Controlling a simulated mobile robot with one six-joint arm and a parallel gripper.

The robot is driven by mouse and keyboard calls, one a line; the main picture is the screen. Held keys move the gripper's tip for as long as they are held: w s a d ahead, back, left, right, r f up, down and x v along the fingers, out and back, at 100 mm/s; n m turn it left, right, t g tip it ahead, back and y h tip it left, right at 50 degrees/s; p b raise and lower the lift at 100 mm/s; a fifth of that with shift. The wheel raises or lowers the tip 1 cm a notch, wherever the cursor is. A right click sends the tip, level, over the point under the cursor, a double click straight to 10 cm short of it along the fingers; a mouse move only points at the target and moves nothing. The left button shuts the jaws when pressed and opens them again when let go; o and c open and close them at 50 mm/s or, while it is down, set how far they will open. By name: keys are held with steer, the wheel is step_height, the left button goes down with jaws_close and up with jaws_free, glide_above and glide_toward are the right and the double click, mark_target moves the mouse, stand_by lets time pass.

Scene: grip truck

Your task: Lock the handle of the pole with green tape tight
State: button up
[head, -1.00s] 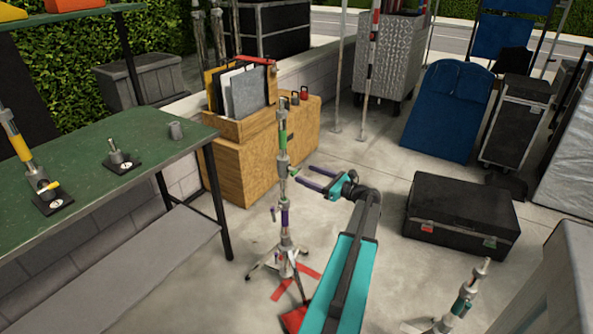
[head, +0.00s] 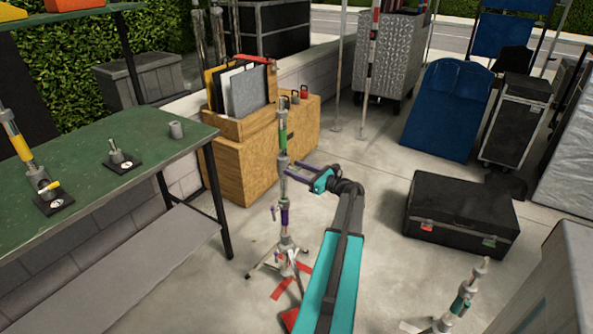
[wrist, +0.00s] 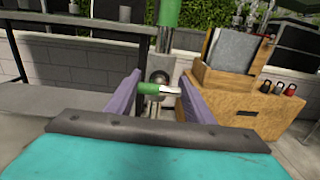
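The grey metal pole with green tape (head: 283,138) stands upright on a tripod base in the middle of the head view. In the wrist view its green tape (wrist: 169,13) shows at the top. A short green handle (wrist: 148,88) with a pale metal end sticks out sideways from the pole's clamp. My gripper (head: 297,173) is beside the pole at this clamp's height. In the wrist view my gripper (wrist: 158,92) is open, its two purple fingers on either side of the handle, with visible gaps. I cannot tell whether the handle is tight.
Purple tape (head: 285,217) and a purple handle (head: 274,213) are lower on the same stand. A green workbench (head: 90,165) is at left, and a wooden box (head: 240,165) stands behind the pole. A black case (head: 462,213) lies on the floor at right.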

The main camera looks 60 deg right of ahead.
steer(key=c, duration=0.5)
steer(key=shift+f+n+b, duration=0.15)
steer(key=shift+n+b, duration=0.45)
steer(key=shift+b, duration=0.05)
steer(key=shift+n, duration=0.4)
steer(key=o, duration=1.1)
steer(key=shift+c, duration=0.2)
steer(key=shift+s, duration=0.15)
steer(key=s+b, duration=0.1)
steer(key=s, duration=1.2)
steer(key=shift+s+a, duration=0.3)
